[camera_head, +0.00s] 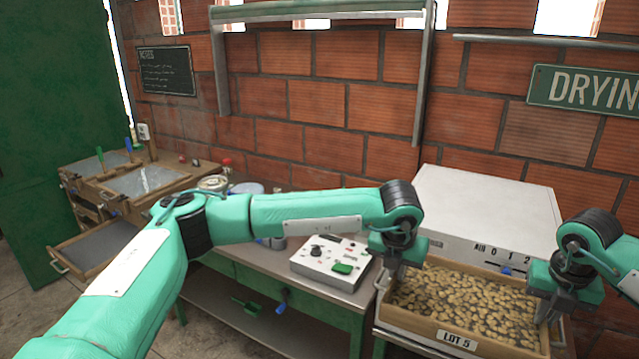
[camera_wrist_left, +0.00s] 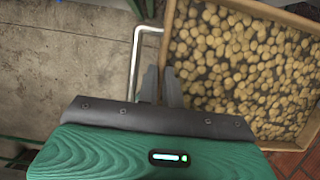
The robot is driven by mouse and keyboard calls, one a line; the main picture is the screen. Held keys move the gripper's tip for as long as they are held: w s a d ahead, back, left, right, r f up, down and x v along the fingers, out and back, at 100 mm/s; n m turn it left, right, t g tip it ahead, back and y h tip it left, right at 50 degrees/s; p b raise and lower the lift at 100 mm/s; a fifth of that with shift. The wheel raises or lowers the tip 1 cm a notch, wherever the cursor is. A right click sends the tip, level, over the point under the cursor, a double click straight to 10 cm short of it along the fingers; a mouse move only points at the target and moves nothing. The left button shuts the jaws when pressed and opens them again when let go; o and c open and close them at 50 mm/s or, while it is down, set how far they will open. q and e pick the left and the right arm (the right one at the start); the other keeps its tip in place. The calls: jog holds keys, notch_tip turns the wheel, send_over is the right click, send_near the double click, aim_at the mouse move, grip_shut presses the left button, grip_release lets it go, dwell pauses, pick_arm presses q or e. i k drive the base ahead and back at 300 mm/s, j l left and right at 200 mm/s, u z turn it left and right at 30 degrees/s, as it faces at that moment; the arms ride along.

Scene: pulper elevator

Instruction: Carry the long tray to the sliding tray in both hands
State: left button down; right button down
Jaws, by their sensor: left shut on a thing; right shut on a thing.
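The long tray (camera_head: 405,318) is a wooden tray filled with pale beans, with a "LOT 5" label on its front wall. It is in front of the white box at the right and looks level. It also shows in the left wrist view (camera_wrist_left: 289,16). My left gripper (camera_head: 386,272) is shut on its left end wall, also seen in the left wrist view (camera_wrist_left: 161,88). My right gripper (camera_head: 550,302) is shut at its right end, the fingers partly hidden. I cannot tell for sure which part is the sliding tray; an empty dark pull-out tray (camera_head: 98,244) stands open at the far left.
The white box (camera_head: 485,205) with a number scale stands against the brick wall. A control box (camera_head: 328,262) with a green button sits on the green bench. Wooden bins (camera_head: 140,180) stand at the left. A pale bent bar (camera_wrist_left: 136,60) is beside the long tray.

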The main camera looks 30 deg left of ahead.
aim_at(92, 253)
jog(key=i+j, duration=0.1)
jog(key=j, duration=2.85)
jog(key=i+j, duration=0.1)
jog(key=j, duration=3.85)
jog(key=k+j, duration=0.1)
jog(key=j, duration=1.95)
jog(key=k+z, duration=0.05)
